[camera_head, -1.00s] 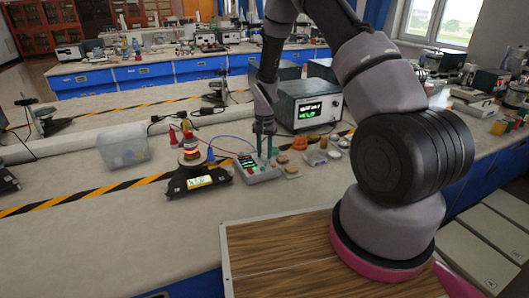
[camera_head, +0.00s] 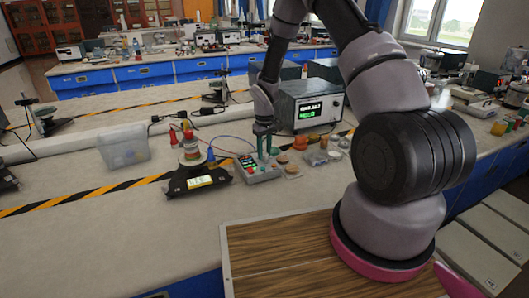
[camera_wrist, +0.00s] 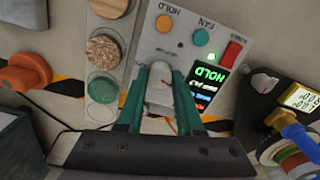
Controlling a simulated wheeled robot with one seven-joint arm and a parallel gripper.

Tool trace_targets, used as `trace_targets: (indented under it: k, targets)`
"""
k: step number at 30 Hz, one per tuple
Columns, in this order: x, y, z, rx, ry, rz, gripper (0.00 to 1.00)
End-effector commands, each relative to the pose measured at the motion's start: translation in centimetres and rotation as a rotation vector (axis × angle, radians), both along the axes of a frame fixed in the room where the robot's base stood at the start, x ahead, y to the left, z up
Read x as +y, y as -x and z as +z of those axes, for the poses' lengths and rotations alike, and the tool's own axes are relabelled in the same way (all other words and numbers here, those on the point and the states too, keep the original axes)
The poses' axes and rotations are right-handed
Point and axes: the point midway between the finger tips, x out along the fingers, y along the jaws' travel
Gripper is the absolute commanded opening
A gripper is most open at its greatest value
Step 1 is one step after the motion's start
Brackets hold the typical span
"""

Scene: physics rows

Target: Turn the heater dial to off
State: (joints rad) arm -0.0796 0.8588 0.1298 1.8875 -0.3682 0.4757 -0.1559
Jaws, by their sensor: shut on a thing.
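The heater control box (camera_head: 262,172) sits on the bench, with a small lit display. In the wrist view its grey panel (camera_wrist: 176,45) carries an orange button, a green button, a red switch and the labels HOLD and FAN. Its display (camera_wrist: 207,80) shows HOLD lit green above other coloured lines. My gripper (camera_head: 263,153) reaches down onto the box from above. In the wrist view, the green fingers of my gripper (camera_wrist: 161,75) are closed around a pale, rounded knob (camera_wrist: 159,94), the dial. The fingers hide its sides, and its pointer mark cannot be made out.
A black device with a spool (camera_head: 197,180) stands left of the box. An instrument with a green screen (camera_head: 309,106) stands behind. Round orange and brown pieces (camera_head: 299,143) lie close on the right.

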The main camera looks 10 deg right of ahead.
Motion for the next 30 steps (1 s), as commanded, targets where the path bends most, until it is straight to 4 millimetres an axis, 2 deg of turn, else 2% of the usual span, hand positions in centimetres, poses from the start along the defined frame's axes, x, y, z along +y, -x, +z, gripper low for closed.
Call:
trace_targets:
  k: [6,15,30]
  targets:
    - [-0.03,-0.09,0.06,-0.002,0.0,0.17,0.0]
    - [0.03,-0.09,0.06,-0.002,0.0,0.323,0.0]
    - [0.02,-0.09,0.05,-0.002,0.0,0.376,0.0]
